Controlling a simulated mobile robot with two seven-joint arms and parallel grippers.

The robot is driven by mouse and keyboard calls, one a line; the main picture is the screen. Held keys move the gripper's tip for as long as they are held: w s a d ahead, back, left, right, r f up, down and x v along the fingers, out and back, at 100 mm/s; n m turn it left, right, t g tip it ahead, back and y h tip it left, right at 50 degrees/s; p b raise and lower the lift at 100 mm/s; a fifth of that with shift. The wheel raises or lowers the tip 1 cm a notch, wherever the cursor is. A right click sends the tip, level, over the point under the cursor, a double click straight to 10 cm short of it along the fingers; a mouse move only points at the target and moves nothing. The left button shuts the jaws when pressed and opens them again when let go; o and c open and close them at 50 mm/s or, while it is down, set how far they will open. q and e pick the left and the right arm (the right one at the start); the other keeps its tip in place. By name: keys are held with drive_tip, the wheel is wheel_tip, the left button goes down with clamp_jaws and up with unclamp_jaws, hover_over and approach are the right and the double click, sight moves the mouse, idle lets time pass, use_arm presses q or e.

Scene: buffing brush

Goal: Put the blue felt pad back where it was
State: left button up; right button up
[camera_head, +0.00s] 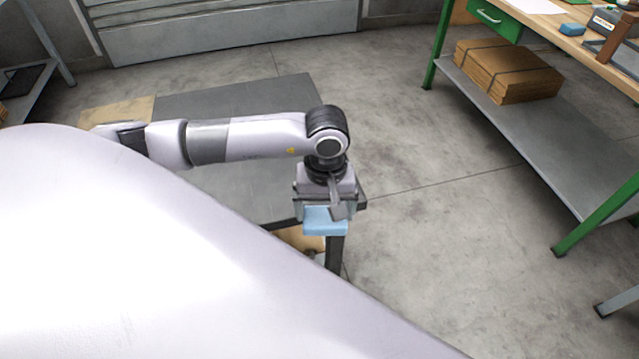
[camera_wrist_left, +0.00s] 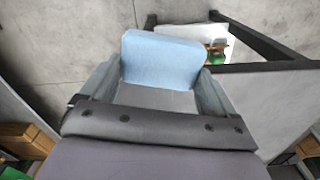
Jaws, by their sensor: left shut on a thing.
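A light blue pad (camera_head: 325,228) is held in my left gripper (camera_head: 324,212), near the front right corner of a dark grey table. In the left wrist view the blue pad (camera_wrist_left: 160,58) sits between the two fingers of the left gripper (camera_wrist_left: 157,80), with its outer part sticking out past the fingertips. The gripper is shut on it. My right gripper is not in view.
The dark grey table (camera_head: 245,98) lies under my left arm. A green-legged workbench (camera_head: 539,20) stands at the right, carrying a small blue block (camera_head: 572,29). Strapped cardboard (camera_head: 507,75) lies on its lower shelf (camera_head: 545,135). Open concrete floor (camera_head: 430,230) lies between them.

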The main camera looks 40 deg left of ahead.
use_arm(q)
drive_tip(key=w+a+r+m+b, duration=0.3)
drive_tip(key=r+m, duration=0.6)
drive_tip(key=m, duration=0.8)
drive_tip(key=w+a+r+m, duration=0.35)
drive_tip(key=r+m, duration=0.55)
drive_tip(key=m, duration=0.7)
drive_tip(key=f, duration=0.5)
drive_tip(key=f+b, duration=0.1)
drive_tip(key=f, duration=0.9)
drive_tip(key=shift+w+d+f+b, duration=0.15)
drive_tip(key=shift+w+b, duration=0.15)
wheel_tip(320, 180, down, 5)
drive_tip(key=shift+r, duration=0.1)
